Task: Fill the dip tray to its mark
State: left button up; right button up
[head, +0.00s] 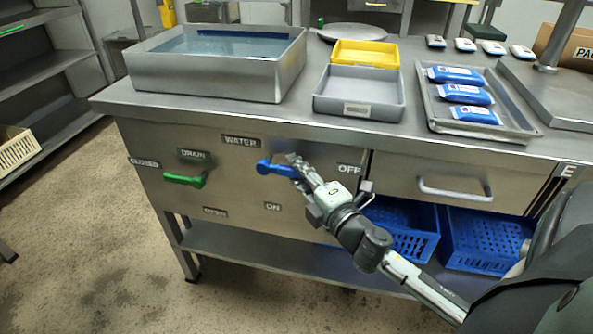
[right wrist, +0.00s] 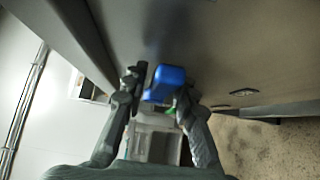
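The dip tray (head: 215,80) is a deep steel basin at the back left of the counter, holding clear bluish water. A dark blue strip (head: 240,45) runs along its inner far wall; I cannot tell the level against any mark. The blue water handle (head: 270,167) on the front panel lies level, pointing towards OFF. My right gripper (head: 297,166) is at its free end. The green drain handle (head: 183,180) points towards CLOSED. My left gripper is not in view.
On the counter stand a yellow tray (head: 365,53), a grey tray (head: 338,103) and a steel tray (head: 517,132) with blue-and-white packs. A drawer handle (head: 455,190) juts out right of the panel. Blue crates (head: 488,240) stand below. The floor at left is clear.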

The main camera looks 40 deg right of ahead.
jog(key=shift+o, duration=1)
jog(key=shift+f, duration=0.1)
jog(key=shift+s, duration=0.15)
jog(key=s+a, duration=0.1)
jog(key=s, duration=1)
jog(key=shift+s, duration=0.35)
